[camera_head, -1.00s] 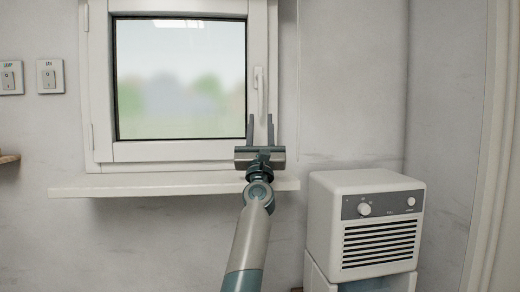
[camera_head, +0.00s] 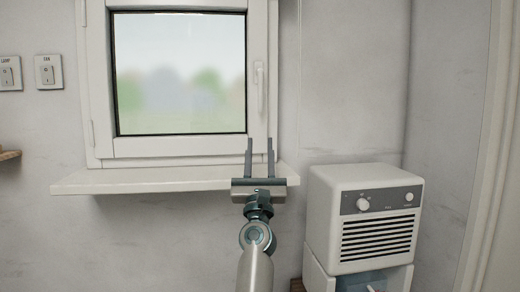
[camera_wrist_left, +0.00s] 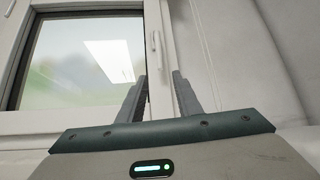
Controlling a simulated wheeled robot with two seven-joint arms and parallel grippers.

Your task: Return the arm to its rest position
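My left gripper (camera_head: 260,160) is in front of the right end of the white window sill (camera_head: 150,181). Its two fingers point up and stand apart, with nothing between them. In the left wrist view the fingers (camera_wrist_left: 158,98) are also apart and empty, with the window frame behind them. My arm comes up from the bottom of the head view. My right gripper is not in view.
A closed window (camera_head: 180,75) with a white handle (camera_head: 260,88) is behind the gripper. A white heater-like box (camera_head: 375,220) with knobs stands to the right. Lamp (camera_head: 9,73) and fan (camera_head: 48,71) switches are on the left wall. The wall between sill and box is bare.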

